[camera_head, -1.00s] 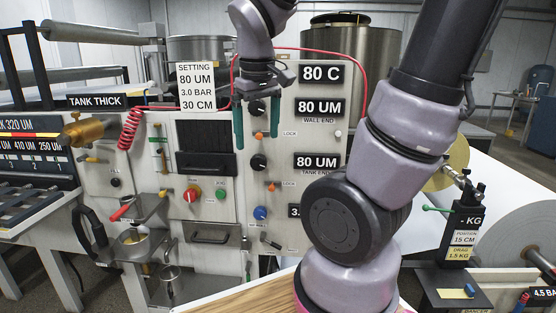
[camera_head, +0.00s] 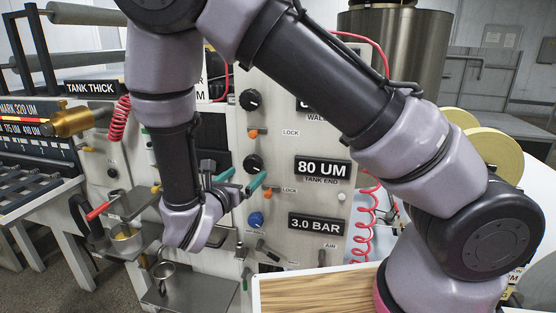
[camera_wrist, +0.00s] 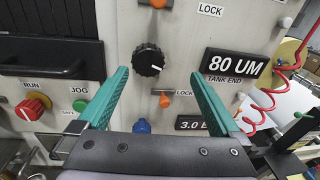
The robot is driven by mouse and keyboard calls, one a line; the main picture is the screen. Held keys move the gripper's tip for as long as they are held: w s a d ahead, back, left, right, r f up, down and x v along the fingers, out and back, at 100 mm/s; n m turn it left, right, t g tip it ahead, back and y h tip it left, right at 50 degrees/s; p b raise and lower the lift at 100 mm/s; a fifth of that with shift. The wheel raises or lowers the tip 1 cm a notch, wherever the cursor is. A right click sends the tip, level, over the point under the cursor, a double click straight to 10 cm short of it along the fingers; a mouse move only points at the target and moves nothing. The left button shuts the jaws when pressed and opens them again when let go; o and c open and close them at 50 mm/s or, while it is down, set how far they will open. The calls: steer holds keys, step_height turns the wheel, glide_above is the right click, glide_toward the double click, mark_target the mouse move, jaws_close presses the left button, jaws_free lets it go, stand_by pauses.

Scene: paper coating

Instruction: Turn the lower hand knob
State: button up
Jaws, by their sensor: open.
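The lower black hand knob (camera_head: 253,163) sits on the pale panel, left of the "80 UM TANK END" display (camera_head: 322,170). In the wrist view the knob (camera_wrist: 148,59) shows a white pointer mark. It lies between the lines of the two green fingers, a little beyond the tips. My gripper (camera_head: 243,178) is open and empty, facing the panel; its fingers also show in the wrist view (camera_wrist: 160,76). No contact with the knob is visible. The upper black knob (camera_head: 250,99) is above it.
Below the knob are an orange lock lever (camera_head: 267,193) and a blue knob (camera_head: 256,220). The red RUN knob (camera_wrist: 34,106) and green JOG button (camera_wrist: 80,100) are to the left. A coiled red hose (camera_head: 368,225) hangs at right. A wooden tabletop (camera_head: 320,292) is in front.

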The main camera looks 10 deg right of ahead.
mark_target(251, 166)
steer(key=w+d, duration=0.1)
steer(key=w, duration=0.2)
steer(key=w+f+n, duration=0.1)
steer(key=w, duration=0.2)
steer(key=w+d+n+t+y, duration=0.1)
steer(key=w, duration=0.3)
steer(key=shift+d+f, duration=0.15)
steer(key=shift+d, duration=0.2)
steer(key=shift+c, duration=0.3)
steer(key=c, duration=1.3)
